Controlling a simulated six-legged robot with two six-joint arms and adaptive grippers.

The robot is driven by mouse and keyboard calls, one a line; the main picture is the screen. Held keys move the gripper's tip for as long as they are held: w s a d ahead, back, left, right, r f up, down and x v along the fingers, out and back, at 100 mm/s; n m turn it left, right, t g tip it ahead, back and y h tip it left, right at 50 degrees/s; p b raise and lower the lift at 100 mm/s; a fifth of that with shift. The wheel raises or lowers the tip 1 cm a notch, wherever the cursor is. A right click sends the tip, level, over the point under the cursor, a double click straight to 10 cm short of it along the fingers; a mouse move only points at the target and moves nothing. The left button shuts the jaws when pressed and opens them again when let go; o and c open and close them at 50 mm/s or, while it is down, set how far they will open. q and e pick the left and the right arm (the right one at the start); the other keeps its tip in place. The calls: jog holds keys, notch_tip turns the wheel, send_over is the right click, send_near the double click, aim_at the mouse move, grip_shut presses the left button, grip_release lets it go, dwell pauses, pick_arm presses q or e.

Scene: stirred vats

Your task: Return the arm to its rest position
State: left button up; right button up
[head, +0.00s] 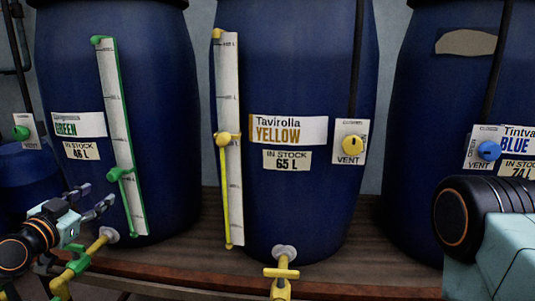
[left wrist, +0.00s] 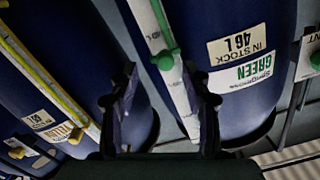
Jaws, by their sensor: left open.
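My left gripper (head: 97,196) is at the lower left of the head view, in front of the lower part of the green-labelled vat (head: 160,110). Its two fingers are apart with nothing between them. In the left wrist view the open fingers of the gripper (left wrist: 160,78) point toward the vats, near the green vat's level gauge (left wrist: 168,62). I cannot tell the exact gap to the vat. Part of my right arm (head: 480,215) shows at the right edge, but its gripper is out of view.
A yellow-labelled vat (head: 295,195) stands in the middle and a blue-labelled vat (head: 440,110) at right, on a wooden shelf (head: 215,262). Taps stick out low: a green-and-yellow one (head: 78,262) close to my left gripper, a yellow one (head: 281,273) at centre.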

pick_arm(q)
jog(key=s+d+f+n+g, duration=0.4)
jog(key=s+d+f, duration=0.2)
jog(key=f, duration=0.4)
jog(key=s+d+f+n+g, duration=0.3)
jog(key=s+d+f+g, duration=0.15)
jog(key=d+f, duration=0.35)
jog(key=s+d+f+g, duration=0.1)
jog(key=s+f+g, duration=0.2)
jog(key=s, duration=0.7)
jog(key=s+d+f+m+g, duration=0.1)
jog(key=s+d+f+g, duration=0.1)
jog(key=s+f, duration=0.6)
jog(key=s+d+f+g+y, duration=0.1)
jog(key=s+f+g, duration=0.3)
jog(key=s, duration=0.8)
notch_tip(320, 180, down, 2)
jog(key=shift+d+f+m, duration=0.2)
jog(key=shift+m, duration=0.2)
